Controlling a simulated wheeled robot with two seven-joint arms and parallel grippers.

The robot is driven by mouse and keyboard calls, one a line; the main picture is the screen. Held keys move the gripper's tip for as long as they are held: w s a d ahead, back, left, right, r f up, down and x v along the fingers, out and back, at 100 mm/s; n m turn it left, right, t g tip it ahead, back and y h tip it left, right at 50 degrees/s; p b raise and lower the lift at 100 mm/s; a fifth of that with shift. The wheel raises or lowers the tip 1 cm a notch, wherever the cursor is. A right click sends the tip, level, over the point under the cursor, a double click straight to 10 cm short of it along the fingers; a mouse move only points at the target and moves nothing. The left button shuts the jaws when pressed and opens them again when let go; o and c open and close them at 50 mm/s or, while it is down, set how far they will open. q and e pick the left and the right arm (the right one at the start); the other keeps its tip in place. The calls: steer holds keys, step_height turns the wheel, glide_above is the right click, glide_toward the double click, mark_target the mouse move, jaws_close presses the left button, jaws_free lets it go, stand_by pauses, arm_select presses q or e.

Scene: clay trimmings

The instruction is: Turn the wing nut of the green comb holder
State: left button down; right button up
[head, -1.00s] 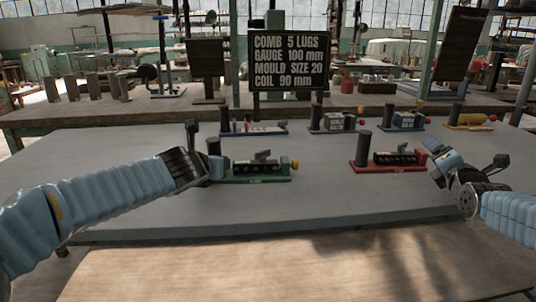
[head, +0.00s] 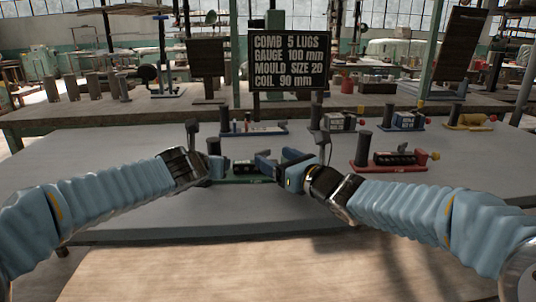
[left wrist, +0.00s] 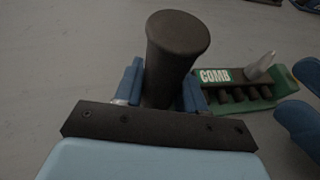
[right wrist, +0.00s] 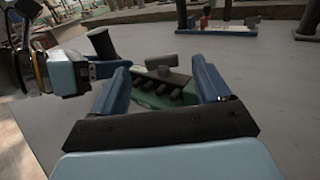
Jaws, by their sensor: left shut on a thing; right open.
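The green comb holder (head: 240,180) lies on the grey table, with a COMB label (left wrist: 214,76) and a dark toothed block. Its dark upright post (left wrist: 172,60) stands at its left end. My left gripper (head: 212,166) is shut on this post. A grey wing-shaped piece, apparently the wing nut (right wrist: 161,60), sits on top of the block; it also shows in the left wrist view (left wrist: 261,66). My right gripper (head: 274,158) is open near the holder's right end, apart from the wing nut as far as I can tell. Its fingers hide part of the holder in the head view.
A red holder (head: 372,166) stands to the right. A blue holder (head: 255,133) and several others line the back. A dark sign (head: 289,62) with white text stands behind. The table front is clear.

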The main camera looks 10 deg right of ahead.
mark_target(263, 151)
steer(key=shift+x, duration=1.95)
steer(key=c, duration=1.1)
steer(key=shift+o, duration=0.2)
